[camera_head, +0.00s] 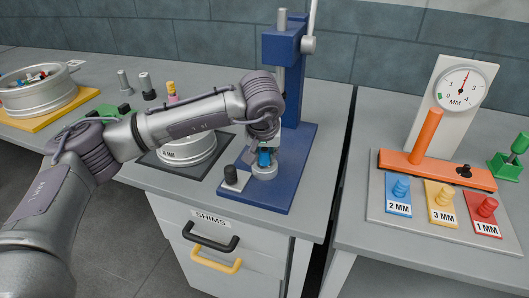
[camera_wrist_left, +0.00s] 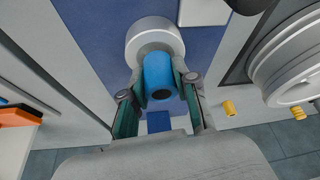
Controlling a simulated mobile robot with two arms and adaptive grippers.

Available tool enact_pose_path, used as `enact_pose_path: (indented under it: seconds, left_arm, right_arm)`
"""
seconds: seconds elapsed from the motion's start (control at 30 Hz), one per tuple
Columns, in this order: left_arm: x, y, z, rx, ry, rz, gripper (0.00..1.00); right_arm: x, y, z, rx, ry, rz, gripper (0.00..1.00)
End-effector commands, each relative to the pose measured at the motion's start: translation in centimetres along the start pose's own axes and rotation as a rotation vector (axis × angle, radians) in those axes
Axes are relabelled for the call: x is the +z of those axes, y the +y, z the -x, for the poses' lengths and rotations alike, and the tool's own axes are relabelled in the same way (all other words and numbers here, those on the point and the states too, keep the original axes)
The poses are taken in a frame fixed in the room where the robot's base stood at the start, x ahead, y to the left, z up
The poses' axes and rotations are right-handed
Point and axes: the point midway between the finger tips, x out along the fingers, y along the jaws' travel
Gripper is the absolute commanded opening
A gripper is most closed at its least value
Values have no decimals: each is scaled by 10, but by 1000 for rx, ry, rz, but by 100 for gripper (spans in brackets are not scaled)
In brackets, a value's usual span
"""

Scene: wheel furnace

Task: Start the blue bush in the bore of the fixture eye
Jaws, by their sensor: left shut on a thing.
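My left gripper (camera_head: 267,148) is over the blue press base (camera_head: 262,193) and is shut on the blue bush (camera_head: 264,158). In the left wrist view the bush (camera_wrist_left: 159,68) is between the two fingers (camera_wrist_left: 160,88), with its open near end towards the camera. The fixture eye (camera_head: 264,171), a pale round ring on the base, is directly below the bush. In the left wrist view the eye (camera_wrist_left: 143,30) shows behind the bush's far end. The bush hides the bore, so I cannot tell whether its end is inside. My right gripper is not in view.
The blue press column (camera_head: 291,85) stands close behind my gripper. A black-topped block (camera_head: 232,178) and a silver wheel (camera_head: 187,150) are to the left. On the right bench are a dial gauge (camera_head: 460,88) and coloured shim blocks (camera_head: 441,203).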

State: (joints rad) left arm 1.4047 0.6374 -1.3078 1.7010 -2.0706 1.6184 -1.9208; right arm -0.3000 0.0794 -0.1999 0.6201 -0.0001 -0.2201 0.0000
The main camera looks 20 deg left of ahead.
Motion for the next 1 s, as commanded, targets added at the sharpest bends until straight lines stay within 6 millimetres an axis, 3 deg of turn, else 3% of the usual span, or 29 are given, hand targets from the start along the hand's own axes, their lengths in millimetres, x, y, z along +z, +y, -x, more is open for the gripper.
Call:
enact_pose_path:
  seconds: [0.23,0.83,1.0]
  left_arm:
    - [3,0,-7,0,1,0,0]
    - [-2,0,4,1,0,0,0]
    - [6,-5,10,6,1,-18,0]
  right_arm:
    - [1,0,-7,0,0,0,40]
    - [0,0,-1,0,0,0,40]
    - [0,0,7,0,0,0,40]
